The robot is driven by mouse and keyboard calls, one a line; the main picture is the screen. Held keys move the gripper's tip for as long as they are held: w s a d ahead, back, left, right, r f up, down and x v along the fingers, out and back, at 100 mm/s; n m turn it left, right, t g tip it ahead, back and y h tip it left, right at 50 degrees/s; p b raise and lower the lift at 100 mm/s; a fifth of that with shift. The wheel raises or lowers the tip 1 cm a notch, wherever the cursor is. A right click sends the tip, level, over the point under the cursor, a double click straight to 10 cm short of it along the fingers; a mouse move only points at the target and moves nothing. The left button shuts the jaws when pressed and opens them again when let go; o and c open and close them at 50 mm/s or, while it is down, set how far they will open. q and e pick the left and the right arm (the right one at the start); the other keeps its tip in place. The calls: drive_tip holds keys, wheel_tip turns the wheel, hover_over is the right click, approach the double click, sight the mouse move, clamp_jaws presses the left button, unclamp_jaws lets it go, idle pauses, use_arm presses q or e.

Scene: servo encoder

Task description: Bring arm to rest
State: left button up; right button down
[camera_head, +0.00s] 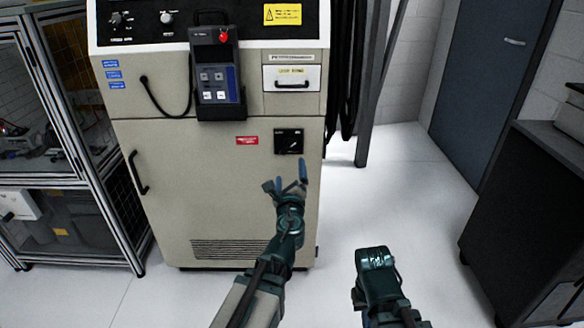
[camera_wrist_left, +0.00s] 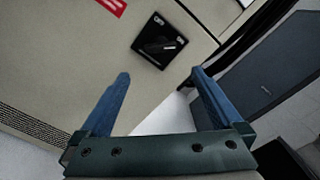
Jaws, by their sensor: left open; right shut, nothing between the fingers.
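My left gripper (camera_head: 286,184) is open and empty in front of the beige control cabinet (camera_head: 185,180), just below a black rotary switch (camera_head: 289,141). In the left wrist view its two blue fingers (camera_wrist_left: 158,97) are spread wide with nothing between them. The switch (camera_wrist_left: 159,41) shows there above and beyond the fingers, apart from them. My right gripper (camera_head: 373,257) is low at the lower right of the head view, shut and empty, over the white floor.
A handheld pendant (camera_head: 214,75) hangs on the cabinet front beside a small drawer (camera_head: 291,78). A metal-framed enclosure (camera_head: 75,150) stands at the left. A dark cabinet (camera_head: 530,200) stands at the right, near a blue door (camera_head: 490,80). The floor (camera_head: 400,190) between is clear.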

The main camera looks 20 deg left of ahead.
use_arm(q)
drive_tip(key=shift+s, duration=0.25)
